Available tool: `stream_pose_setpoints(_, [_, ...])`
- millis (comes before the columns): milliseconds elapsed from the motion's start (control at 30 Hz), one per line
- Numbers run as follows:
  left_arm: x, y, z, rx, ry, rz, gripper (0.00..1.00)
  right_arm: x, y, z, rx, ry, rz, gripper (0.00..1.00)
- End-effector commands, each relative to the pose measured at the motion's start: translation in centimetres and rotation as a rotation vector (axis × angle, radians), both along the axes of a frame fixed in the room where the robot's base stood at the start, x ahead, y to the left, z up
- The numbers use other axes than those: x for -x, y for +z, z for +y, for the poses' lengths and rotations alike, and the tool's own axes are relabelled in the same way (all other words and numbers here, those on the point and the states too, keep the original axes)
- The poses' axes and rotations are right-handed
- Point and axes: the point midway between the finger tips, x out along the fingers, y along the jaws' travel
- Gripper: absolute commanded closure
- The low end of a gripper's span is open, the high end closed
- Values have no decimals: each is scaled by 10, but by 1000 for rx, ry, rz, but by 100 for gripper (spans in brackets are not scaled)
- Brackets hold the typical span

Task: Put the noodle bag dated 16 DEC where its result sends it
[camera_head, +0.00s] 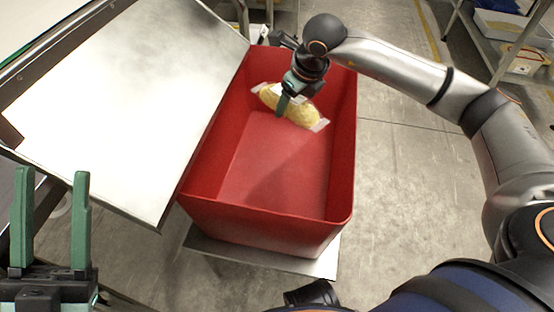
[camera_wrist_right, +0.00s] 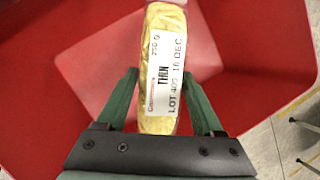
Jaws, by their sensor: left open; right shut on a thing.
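The noodle bag (camera_head: 293,106) is yellow with clear ends. In the right wrist view the red bin (camera_wrist_right: 60,90) shows beneath the bag. My left gripper (camera_head: 52,225) is open and empty at the lower left.
A bare steel plate (camera_head: 125,95) stands left of the bin. The bin rests on a metal stand (camera_head: 300,258). Shelving with a pale tray (camera_head: 500,25) is at the upper right. The grey floor (camera_head: 400,190) right of the bin is clear.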

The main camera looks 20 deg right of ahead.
Motion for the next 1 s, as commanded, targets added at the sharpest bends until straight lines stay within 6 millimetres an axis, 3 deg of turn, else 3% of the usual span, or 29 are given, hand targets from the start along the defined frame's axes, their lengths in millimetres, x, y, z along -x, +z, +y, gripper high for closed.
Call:
stream_pose_setpoints(267, [0,-3,0,-3,2,3,50,-1,-2,0,-1,-1,-3,100])
stream_pose_setpoints(300, [0,-3,0,-3,2,3,50,-1,-2,0,-1,-1,-3,30])
stream_pose_setpoints(567, [0,-3,0,-2,1,3,50,0,-3,0,0,0,-1,1])
stream_pose_setpoints(833, [0,-2,0,-2,0,3,50,1,-2,0,0,0,1,0])
stream_pose_setpoints(1000, [0,8,0,5,-2,2,50,8,18,-1,0,0,0,0])
